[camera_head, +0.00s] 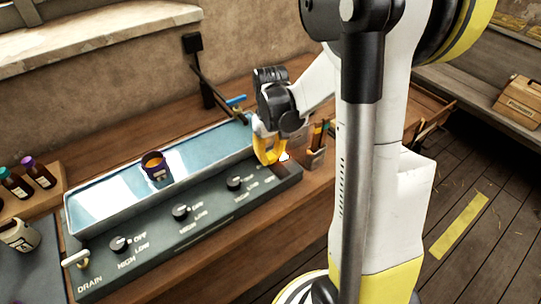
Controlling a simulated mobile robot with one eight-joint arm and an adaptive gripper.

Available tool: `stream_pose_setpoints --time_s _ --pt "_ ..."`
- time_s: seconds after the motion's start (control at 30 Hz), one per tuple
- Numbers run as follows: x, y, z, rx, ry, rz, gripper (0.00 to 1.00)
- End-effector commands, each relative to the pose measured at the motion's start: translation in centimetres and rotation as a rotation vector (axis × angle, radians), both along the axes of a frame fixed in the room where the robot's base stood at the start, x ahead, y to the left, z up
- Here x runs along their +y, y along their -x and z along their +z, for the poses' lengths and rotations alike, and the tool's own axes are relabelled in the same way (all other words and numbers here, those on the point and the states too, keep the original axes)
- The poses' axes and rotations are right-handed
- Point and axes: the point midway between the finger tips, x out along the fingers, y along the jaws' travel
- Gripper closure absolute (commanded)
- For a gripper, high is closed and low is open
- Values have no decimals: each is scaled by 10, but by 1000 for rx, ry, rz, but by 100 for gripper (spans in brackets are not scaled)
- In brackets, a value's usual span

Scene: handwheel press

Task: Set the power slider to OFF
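A dark control panel (152,222) runs along the front of a long basin. It carries several black dials with OFF, LOW and HIGH labels. My gripper (268,157), with yellow fingers, is low over the panel's right end. A small white piece (284,156) shows beside the fingertips; I cannot tell whether it is the power slider's handle or whether the fingers touch it. The gripper hides much of that end, and the small lettering there is unreadable. The finger gap is not clear.
The blue-lined basin (100,205) holds a dark jar (154,166) with an orange top. A white-handled lever (76,258) stands by DRAIN at left. A holder with tools (316,155) stands just right of the gripper. Bottles (38,172) stand at far left.

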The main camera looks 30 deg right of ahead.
Motion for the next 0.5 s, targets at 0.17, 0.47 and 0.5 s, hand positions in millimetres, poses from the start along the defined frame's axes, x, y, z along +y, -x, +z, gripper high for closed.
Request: stream_pose_setpoints --time_s 0.17,0.47,0.5 --pt "0 0 0 0 0 0 100" --pt "-1 31 0 0 0 -2 100" --pt "-2 39 0 0 0 -2 100"
